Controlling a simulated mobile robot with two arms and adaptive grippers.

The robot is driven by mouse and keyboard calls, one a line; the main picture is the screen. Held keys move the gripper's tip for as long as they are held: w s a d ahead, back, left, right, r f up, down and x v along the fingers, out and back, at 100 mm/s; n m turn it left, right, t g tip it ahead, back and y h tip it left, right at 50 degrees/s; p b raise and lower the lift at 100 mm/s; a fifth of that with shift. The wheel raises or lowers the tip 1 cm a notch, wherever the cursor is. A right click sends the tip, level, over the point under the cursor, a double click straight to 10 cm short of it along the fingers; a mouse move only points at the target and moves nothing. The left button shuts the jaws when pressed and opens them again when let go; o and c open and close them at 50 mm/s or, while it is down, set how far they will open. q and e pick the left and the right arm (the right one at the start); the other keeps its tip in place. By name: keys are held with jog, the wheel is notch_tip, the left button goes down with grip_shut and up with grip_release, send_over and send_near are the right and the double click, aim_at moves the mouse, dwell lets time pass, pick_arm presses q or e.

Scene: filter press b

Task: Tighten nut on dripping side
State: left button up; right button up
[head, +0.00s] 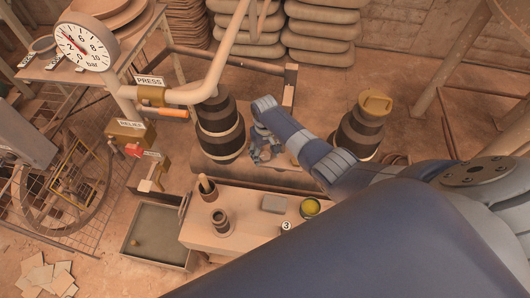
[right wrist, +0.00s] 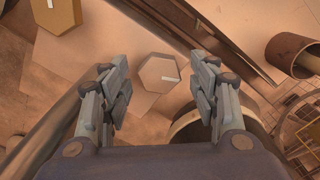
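A pale brown hex nut with a white mark (right wrist: 158,73) lies ahead of my right gripper (right wrist: 161,80), framed between its two fingers. The fingers are apart, with nothing between them, and I cannot tell how far the nut is beyond them. A yellowish hex nut (right wrist: 57,12) also with a white mark shows at the top left of the right wrist view. In the head view my right gripper (head: 262,148) is beside the left dark stack (head: 220,125). A brass nut (head: 375,102) tops the right dark stack (head: 358,134). No drip is discernible. My left gripper is not in view.
A pressure gauge (head: 84,47) stands at the upper left, its needle toward the low end. Below are an orange PRESS handle (head: 174,113) and a red RELIEF knob (head: 134,149). A bench (head: 245,244) with pots and a floor tray (head: 154,250) are in front.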

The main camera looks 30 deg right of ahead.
aim_at(265, 156)
notch_tip(265, 156, up, 12)
dwell(0.8)
dwell(0.4)
